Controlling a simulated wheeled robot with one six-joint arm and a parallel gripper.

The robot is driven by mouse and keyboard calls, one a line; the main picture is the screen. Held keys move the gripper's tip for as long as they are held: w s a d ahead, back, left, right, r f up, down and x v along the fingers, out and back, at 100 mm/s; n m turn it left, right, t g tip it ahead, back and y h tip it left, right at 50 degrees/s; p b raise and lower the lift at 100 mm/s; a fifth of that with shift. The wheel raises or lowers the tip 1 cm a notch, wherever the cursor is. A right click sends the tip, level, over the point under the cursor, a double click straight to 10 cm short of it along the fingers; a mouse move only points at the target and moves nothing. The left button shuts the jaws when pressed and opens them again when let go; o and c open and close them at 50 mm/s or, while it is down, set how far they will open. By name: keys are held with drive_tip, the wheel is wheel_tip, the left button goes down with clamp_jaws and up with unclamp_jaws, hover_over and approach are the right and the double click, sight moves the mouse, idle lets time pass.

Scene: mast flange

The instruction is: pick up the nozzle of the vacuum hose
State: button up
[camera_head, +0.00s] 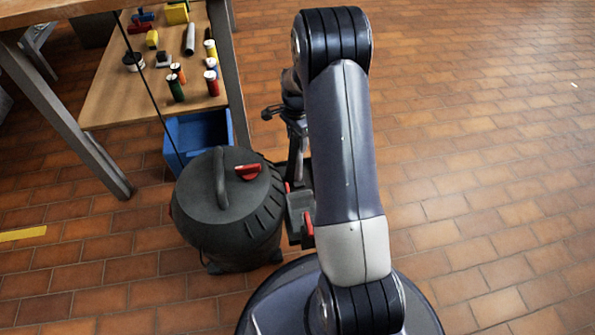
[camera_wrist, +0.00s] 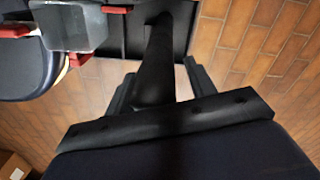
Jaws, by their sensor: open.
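A long dark tube, which looks like the vacuum hose's nozzle (camera_wrist: 156,68), runs up the middle of the wrist view. My gripper (camera_wrist: 162,80) is open, with one finger on each side of the tube. I cannot tell whether either finger touches it. In the head view the dark vacuum canister (camera_head: 225,215), with a top handle and a red knob, stands on the floor left of my arm.
A grey box (camera_head: 300,212) with red parts sits beside the canister; it also shows in the wrist view (camera_wrist: 75,28). A blue bin (camera_head: 197,135) stands behind the canister. A wooden shelf (camera_head: 115,108) holds several bottles and tools. The tiled floor at right is clear.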

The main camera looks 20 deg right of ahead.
sight(298, 152)
drive_tip(key=f+b, duration=0.1)
drive_tip(key=f, duration=0.1)
drive_tip(key=f+b, duration=0.1)
drive_tip(key=f, duration=0.1)
drive_tip(key=f+b, duration=0.1)
drive_tip(key=f, duration=0.1)
drive_tip(key=shift+s+f, duration=0.1)
drive_tip(key=shift+s, duration=0.2)
drive_tip(key=shift+c, duration=0.4)
drive_tip(key=c, duration=1)
